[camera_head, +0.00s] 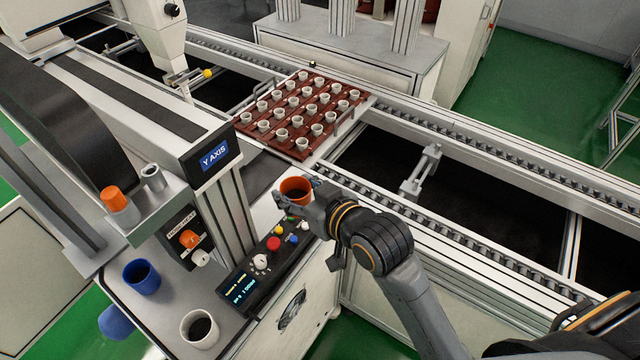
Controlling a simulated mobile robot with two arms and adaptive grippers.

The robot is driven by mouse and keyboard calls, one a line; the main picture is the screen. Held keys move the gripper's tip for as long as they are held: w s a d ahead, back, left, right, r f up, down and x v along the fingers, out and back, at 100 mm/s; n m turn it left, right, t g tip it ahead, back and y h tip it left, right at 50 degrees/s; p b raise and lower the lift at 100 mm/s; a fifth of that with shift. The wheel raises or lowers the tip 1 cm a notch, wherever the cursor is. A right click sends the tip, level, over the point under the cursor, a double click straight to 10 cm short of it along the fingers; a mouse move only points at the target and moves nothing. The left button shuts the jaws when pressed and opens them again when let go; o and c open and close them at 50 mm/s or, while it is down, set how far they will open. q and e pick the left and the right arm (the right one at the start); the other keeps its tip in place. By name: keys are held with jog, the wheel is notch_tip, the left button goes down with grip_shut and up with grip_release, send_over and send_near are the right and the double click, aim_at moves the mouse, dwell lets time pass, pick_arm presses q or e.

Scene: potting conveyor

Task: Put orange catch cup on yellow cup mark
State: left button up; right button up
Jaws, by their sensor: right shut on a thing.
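The orange catch cup (296,186) is upright with its dark inside showing, at the near edge of the conveyor, just behind the button panel. My right gripper (307,199) comes in from the right and is shut on the cup's right side. Its fingers hide part of the cup wall, and I cannot tell whether the cup's bottom touches a surface. I cannot make out a yellow cup mark. My left gripper is not in view.
A brown tray (250,133) with many small white pots stands on the conveyor behind the cup. The button panel (235,296) is just in front. A blue cup (141,277) and white cup (199,330) stand at lower left. The Y AXIS post (214,157) rises left.

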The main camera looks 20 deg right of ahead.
jog(key=w+d+f, duration=0.2)
jog(key=w+f, duration=0.1)
jog(key=w+d+f+p, duration=0.1)
jog(key=w+d+f, duration=0.1)
jog(key=w+f, duration=0.1)
jog(key=w+d+f, duration=0.2)
jog(key=w, duration=0.2)
jog(key=shift+d+f, duration=0.4)
jog(key=f, duration=0.1)
jog(key=f+p, duration=0.1)
jog(key=f, duration=0.1)
jog(key=shift+w+d, duration=0.15)
jog(key=shift+w, duration=0.05)
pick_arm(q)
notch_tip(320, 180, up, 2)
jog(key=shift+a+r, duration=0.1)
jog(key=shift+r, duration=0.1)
pick_arm(e)
jog(key=shift+f, duration=0.25)
jog(key=shift+f, duration=0.2)
jog(key=o, duration=1)
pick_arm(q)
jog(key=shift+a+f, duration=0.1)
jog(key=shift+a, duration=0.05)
pick_arm(e)
jog(key=shift+o, duration=0.2)
